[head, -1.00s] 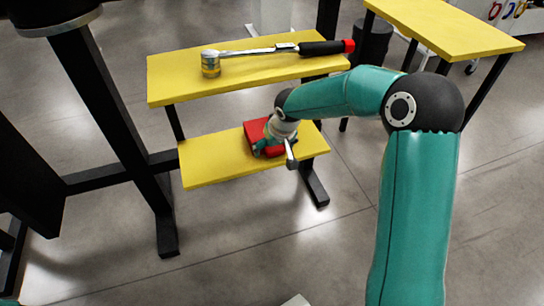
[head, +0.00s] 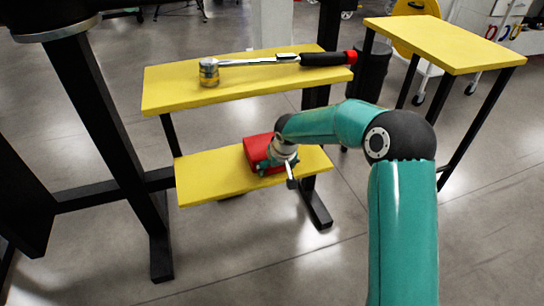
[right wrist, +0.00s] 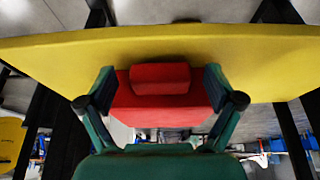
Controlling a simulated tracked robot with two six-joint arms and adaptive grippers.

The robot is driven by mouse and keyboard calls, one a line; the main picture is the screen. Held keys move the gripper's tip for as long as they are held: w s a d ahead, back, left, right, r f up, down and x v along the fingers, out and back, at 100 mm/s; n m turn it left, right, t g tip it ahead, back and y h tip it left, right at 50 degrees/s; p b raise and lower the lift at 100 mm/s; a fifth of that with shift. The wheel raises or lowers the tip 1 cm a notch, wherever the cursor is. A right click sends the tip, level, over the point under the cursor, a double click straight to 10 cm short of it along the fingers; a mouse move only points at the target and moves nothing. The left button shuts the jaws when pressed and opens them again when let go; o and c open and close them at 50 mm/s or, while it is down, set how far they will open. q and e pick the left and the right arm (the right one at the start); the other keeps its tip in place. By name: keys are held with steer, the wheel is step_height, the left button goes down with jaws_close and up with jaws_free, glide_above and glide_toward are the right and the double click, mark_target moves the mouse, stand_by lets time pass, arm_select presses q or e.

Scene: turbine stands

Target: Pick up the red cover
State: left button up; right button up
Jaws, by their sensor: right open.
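The red cover (head: 259,148) sits on the lower yellow shelf (head: 205,180) of the stand. In the head view my right gripper (head: 276,160) is at its front right side and hides part of it. In the right wrist view the red cover (right wrist: 160,107) lies between the two green fingers of my right gripper (right wrist: 159,78), one finger on each side. The fingers are apart; whether they touch the cover's sides cannot be told. A raised red block shows on the cover. My left gripper is not in view.
A torque wrench (head: 270,60) with a socket end lies on the upper yellow shelf (head: 160,88), above the cover. Another yellow table (head: 450,42) stands at the right. Black stand legs rise at the left. Floor in front is clear.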

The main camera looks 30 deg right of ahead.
steer(key=c, duration=1.7)
steer(key=shift+o, duration=0.2)
steer(key=shift+r, duration=0.1)
steer(key=shift+r+p, duration=0.5)
steer(key=shift+r, duration=0.35)
step_height(320, 180, up, 2)
steer(key=shift+s+r+p, duration=0.1)
steer(key=shift+r+p, duration=0.1)
steer(key=shift+p, duration=0.45)
steer(key=s+a+b, duration=0.1)
steer(key=s+a, duration=0.3)
steer(key=s, duration=1.3)
steer(key=shift+s+f+b, duration=0.2)
steer(key=shift+f+b, duration=0.15)
steer(key=shift+a, duration=0.1)
